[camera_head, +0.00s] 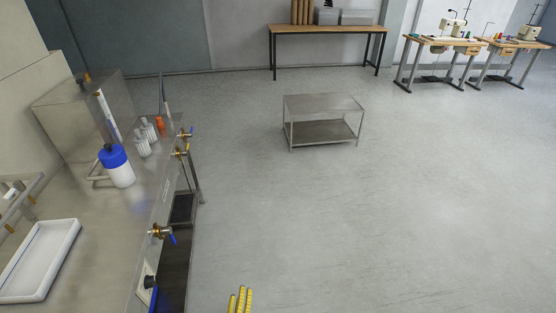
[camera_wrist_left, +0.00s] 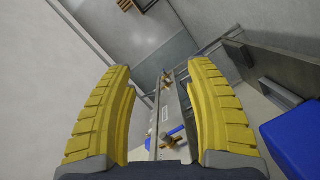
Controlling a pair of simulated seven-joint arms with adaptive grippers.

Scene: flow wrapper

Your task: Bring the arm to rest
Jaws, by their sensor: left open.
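My left gripper (camera_head: 241,300) shows only as yellow fingertips at the bottom edge of the head view, over the floor to the right of the steel counter. In the left wrist view, its two ridged yellow fingers (camera_wrist_left: 156,110) are spread apart with nothing between them. Behind the gap the counter's edge and brass valves with blue handles show, apart from the fingers. The rest of my left arm is out of the head view. My right gripper is in neither view.
The steel counter (camera_head: 105,222) on the left carries a white tray (camera_head: 70,240), a blue-capped bottle (camera_head: 121,172) and small bottles. A brass valve (camera_head: 160,232) juts from its edge. A low steel table (camera_head: 323,103) stands ahead. The floor (camera_head: 390,220) to the right is clear.

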